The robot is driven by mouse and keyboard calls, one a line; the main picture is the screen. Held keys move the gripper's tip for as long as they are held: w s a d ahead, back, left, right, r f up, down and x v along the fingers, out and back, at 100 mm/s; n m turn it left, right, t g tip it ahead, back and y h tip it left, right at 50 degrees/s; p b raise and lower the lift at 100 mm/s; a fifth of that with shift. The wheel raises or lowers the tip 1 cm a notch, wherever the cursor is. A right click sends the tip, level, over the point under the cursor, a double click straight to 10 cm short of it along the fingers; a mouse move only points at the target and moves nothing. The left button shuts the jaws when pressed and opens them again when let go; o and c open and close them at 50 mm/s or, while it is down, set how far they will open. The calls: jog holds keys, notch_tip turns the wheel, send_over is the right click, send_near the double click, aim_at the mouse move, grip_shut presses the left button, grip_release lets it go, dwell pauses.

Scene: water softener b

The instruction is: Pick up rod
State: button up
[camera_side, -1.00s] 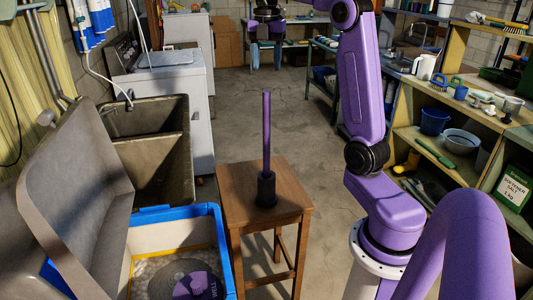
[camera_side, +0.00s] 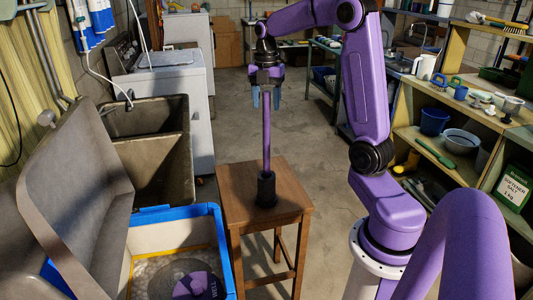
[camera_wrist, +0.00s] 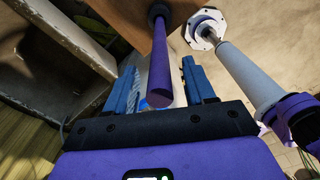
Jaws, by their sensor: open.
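The purple rod (camera_side: 266,140) stands upright in a dark round holder (camera_side: 266,188) on a wooden stool. My gripper (camera_side: 265,98) is above the stool at the top of the rod, pointing down, with its blue fingers apart. In the wrist view the rod (camera_wrist: 161,65) runs from its holder (camera_wrist: 158,12) toward the camera. Its end lies between the two fingers of my gripper (camera_wrist: 160,88). There is a gap on both sides in that view, and I cannot see any contact.
The wooden stool (camera_side: 231,205) stands on open concrete floor. A blue-edged tub (camera_side: 222,240) with a raised grey lid (camera_side: 75,185) is at front left. A utility sink (camera_side: 150,155) stands behind it. Loaded shelves (camera_side: 440,165) line the right.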

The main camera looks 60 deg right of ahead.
jog(key=shift+f, duration=0.9)
grip_shut()
jog(key=shift+r, duration=0.1)
